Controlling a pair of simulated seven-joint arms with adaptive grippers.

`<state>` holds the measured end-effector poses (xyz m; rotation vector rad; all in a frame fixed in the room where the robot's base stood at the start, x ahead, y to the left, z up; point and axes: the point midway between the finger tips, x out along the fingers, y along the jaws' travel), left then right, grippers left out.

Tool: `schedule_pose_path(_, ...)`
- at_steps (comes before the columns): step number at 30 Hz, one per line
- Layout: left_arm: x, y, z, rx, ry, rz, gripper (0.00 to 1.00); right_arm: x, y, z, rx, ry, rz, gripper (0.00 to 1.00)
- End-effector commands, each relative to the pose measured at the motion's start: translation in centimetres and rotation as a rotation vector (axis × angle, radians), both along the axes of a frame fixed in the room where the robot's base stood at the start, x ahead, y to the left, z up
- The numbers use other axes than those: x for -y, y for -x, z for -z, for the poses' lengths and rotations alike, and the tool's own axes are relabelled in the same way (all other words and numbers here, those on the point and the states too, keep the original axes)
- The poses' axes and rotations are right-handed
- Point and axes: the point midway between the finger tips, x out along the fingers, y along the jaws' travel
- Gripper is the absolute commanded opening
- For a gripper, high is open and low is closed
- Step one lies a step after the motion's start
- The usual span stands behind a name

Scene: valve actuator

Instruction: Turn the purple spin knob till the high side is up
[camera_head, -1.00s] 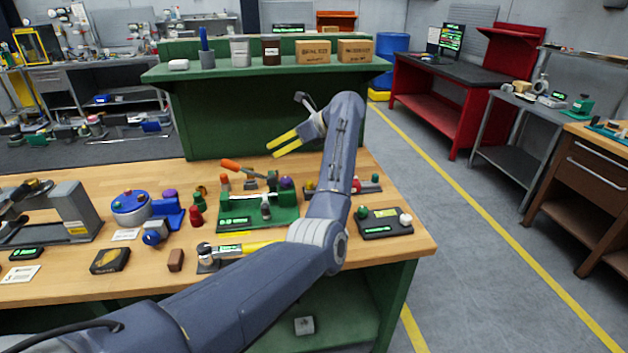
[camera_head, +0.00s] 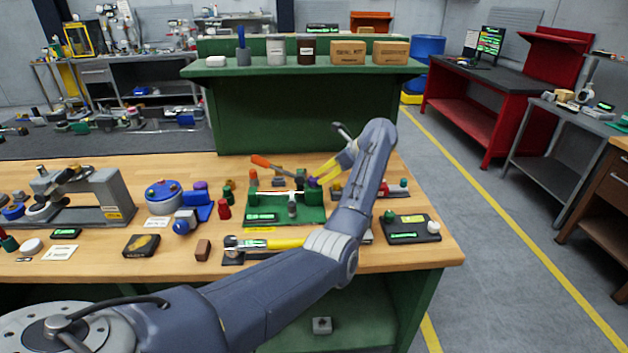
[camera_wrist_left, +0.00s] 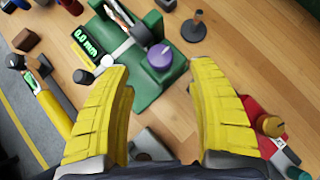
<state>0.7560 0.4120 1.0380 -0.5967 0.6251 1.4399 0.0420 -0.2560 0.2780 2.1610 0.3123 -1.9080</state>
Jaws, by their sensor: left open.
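The purple spin knob (camera_wrist_left: 159,57) is a round cap with a small mark, on one end of the green fixture (camera_wrist_left: 150,92). In the head view, the knob (camera_head: 312,182) shows at the right end of the green fixture (camera_head: 262,214), partly hidden by a yellow finger. My left gripper (camera_head: 326,184) is open above and beside the knob. In the left wrist view, the knob lies just beyond the gap between the open fingers (camera_wrist_left: 157,70), with nothing held. I cannot tell which side of the knob is high. My right gripper is not in view.
An orange-handled tool (camera_head: 272,164) slants behind the fixture. A yellow-handled tool (camera_head: 280,244) lies in front of it. A dark box with green and white knobs (camera_head: 411,228) stands to the right. A blue device (camera_head: 164,200) with another purple cap nearby stands left.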

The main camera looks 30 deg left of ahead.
Motion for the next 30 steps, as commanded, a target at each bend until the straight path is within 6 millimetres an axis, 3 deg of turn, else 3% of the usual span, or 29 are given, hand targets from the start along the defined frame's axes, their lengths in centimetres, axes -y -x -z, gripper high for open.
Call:
schedule_pose_path(12, -4.2, -0.1, 4.2, -0.003, -0.002, 0.000, 0.59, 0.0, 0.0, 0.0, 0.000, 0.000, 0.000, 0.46)
schedule_pose_path(30, -5.1, -0.2, 5.2, -0.001, -0.001, 0.001, 0.60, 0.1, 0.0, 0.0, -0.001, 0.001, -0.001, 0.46)
